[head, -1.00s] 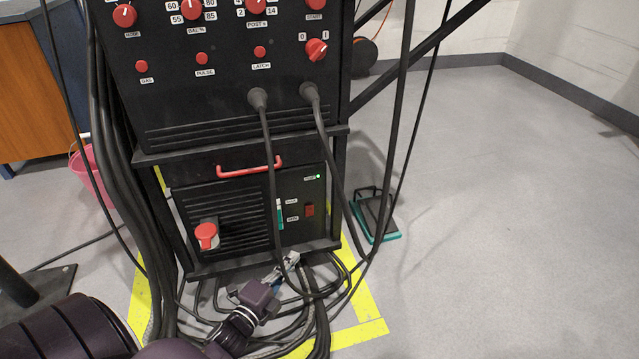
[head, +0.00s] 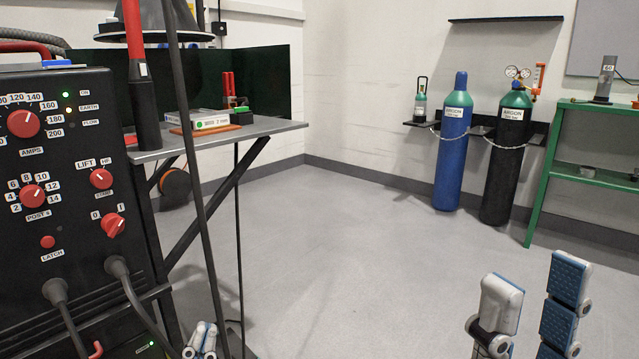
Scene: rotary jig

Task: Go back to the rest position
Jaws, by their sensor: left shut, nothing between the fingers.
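In the head view my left gripper (head: 201,338) shows only its fingertips at the bottom edge, in front of the black welding machine's right side. Its fingers are close together and empty; the rest of it is below the picture. My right gripper (head: 531,296) stands at the lower right with its two blue and white fingers pointing up. They are apart, with only floor visible between them. It touches nothing that I can see.
The welding machine (head: 52,215) with red knobs fills the left side, cables hanging from it. A metal table (head: 270,125) stands behind it. Blue (head: 453,150) and black (head: 505,160) gas cylinders stand chained at the wall, beside a green rack (head: 590,180). The middle floor is clear.

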